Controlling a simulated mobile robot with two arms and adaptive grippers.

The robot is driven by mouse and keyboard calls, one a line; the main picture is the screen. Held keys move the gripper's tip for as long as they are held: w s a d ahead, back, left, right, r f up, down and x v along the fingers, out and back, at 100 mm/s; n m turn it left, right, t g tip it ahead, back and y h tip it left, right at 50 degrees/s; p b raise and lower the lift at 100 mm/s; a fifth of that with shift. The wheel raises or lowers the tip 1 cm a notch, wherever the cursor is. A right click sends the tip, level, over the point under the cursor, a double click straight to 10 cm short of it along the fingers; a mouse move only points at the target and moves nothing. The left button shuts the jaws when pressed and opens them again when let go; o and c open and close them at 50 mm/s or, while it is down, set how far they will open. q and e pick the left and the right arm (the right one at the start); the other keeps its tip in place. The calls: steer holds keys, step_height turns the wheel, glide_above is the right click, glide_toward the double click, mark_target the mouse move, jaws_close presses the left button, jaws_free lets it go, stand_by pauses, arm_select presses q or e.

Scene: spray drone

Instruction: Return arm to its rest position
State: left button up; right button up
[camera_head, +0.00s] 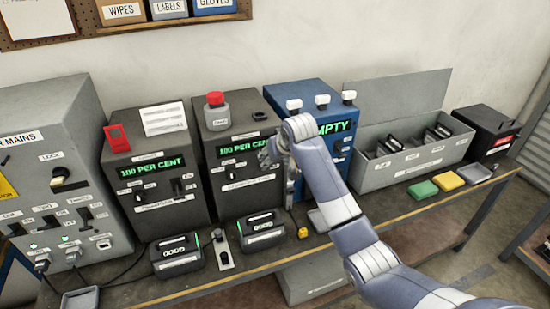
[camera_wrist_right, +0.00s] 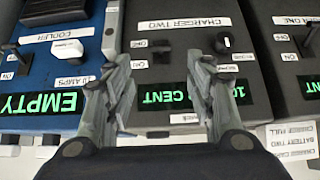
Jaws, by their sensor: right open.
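My right arm (camera_head: 335,195) comes in from the lower right and reaches over the bench. Its gripper (camera_head: 269,155) is in front of the second charger (camera_head: 242,180), beside the blue cooler (camera_head: 292,97). In the right wrist view the gripper (camera_wrist_right: 160,100) is open. Nothing shows between its fingers. Behind them are the Charger Two panel (camera_wrist_right: 180,60), with its green display partly hidden by a finger, and the cooler (camera_wrist_right: 60,70) reading EMPTY. My left gripper is not in view.
The first charger (camera_head: 158,165) and a grey mains box (camera_head: 45,130) stand to the left. Two batteries (camera_head: 177,252) (camera_head: 262,232) lie at the front of the bench. A grey bin (camera_head: 400,170), colored pads (camera_head: 447,181) and a black box (camera_head: 484,132) stand right.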

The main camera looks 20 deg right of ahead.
stand_by(0.4)
steer(key=s+a+f+n+g, duration=0.1)
steer(key=s+f, duration=0.6)
steer(key=s, duration=0.3)
steer(key=s+a+f+g, duration=0.1)
steer(key=s+f, duration=0.7)
steer(key=s, duration=0.1)
steer(key=s+f+g, duration=0.1)
steer(key=s+g, duration=0.1)
steer(key=s, duration=2.5)
step_height(320, 180, down, 34)
steer(key=s+g+b, duration=0.1)
steer(key=g+b, duration=0.1)
steer(key=b, duration=0.6)
steer(key=s+d+f+b, duration=0.1)
steer(key=s+f+b, duration=0.2)
steer(key=s+f, duration=0.5)
steer(key=s+d+f+n+b, duration=0.1)
steer(key=s+f+b, duration=0.2)
steer(key=s+f, duration=0.5)
step_height(320, 180, down, 6)
steer(key=shift+s+d+f+g, duration=0.15)
steer(key=shift+s+d+g, duration=0.15)
steer(key=shift+s+g, duration=0.1)
